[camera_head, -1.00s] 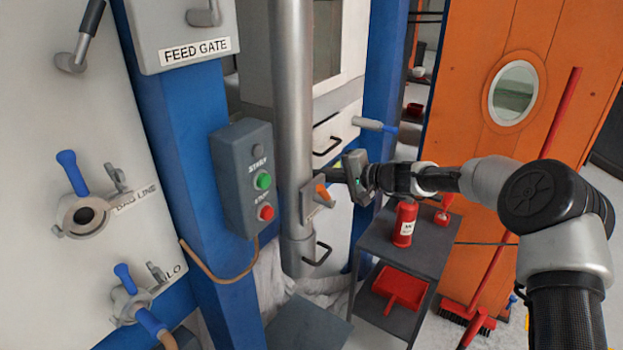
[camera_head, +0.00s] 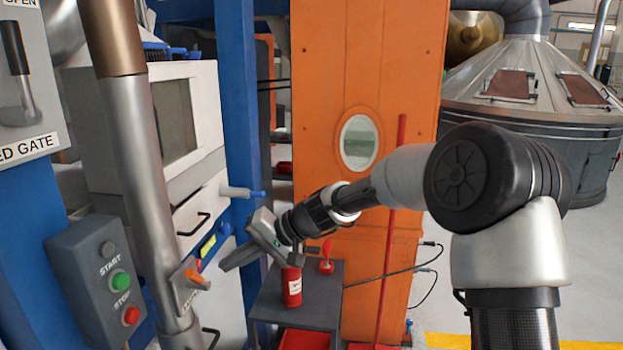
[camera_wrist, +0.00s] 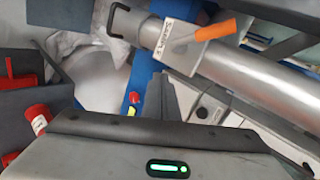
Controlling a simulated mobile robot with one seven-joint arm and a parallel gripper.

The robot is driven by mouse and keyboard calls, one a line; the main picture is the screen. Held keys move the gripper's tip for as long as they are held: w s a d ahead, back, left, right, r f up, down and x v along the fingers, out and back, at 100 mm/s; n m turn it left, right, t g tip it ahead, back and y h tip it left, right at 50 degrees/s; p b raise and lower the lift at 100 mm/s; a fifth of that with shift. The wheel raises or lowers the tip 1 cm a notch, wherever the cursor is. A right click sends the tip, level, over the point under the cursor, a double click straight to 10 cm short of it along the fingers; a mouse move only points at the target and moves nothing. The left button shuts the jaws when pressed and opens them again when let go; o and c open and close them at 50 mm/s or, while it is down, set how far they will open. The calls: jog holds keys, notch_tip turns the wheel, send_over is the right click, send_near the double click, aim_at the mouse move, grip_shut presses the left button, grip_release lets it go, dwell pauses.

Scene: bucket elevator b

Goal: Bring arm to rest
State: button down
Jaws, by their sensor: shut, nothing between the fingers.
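My arm reaches in from the right of the head view, bent at a black elbow joint. My gripper (camera_head: 228,264) is shut and empty, its fingers pointing left toward the silver pipe (camera_head: 150,170). The orange handle (camera_head: 196,278) on that pipe is just left of the fingertips, and I see a gap between them. In the wrist view the fingers (camera_wrist: 159,98) rise from the gripper housing with its green light. The pipe and the orange handle (camera_wrist: 215,30) lie beyond them there.
A red canister (camera_head: 291,287) stands on a dark cart (camera_head: 265,305) below my wrist. The start/stop box (camera_head: 100,280) is at lower left. An orange panel (camera_head: 350,60) with an oval window stands behind my forearm. Open floor shows at the right.

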jog(key=s+d+r+t+h, duration=0.2)
jog(key=s+d+h, duration=0.2)
jog(key=s+d, duration=0.6)
jog(key=s+d+r+m+t+h, duration=0.1)
jog(key=s+d+r+h, duration=0.2)
jog(key=s+d, duration=0.7)
jog(key=s+d+r+t+h, duration=0.2)
jog(key=s+d+h, duration=0.2)
jog(key=s+d, duration=0.65)
notch_tip(320, 180, up, 13)
jog(key=w+d+p, duration=0.2)
jog(key=w+p, duration=0.1)
jog(key=p, duration=0.9)
jog(key=shift+d+p, duration=0.2)
jog(key=shift+p, duration=0.15)
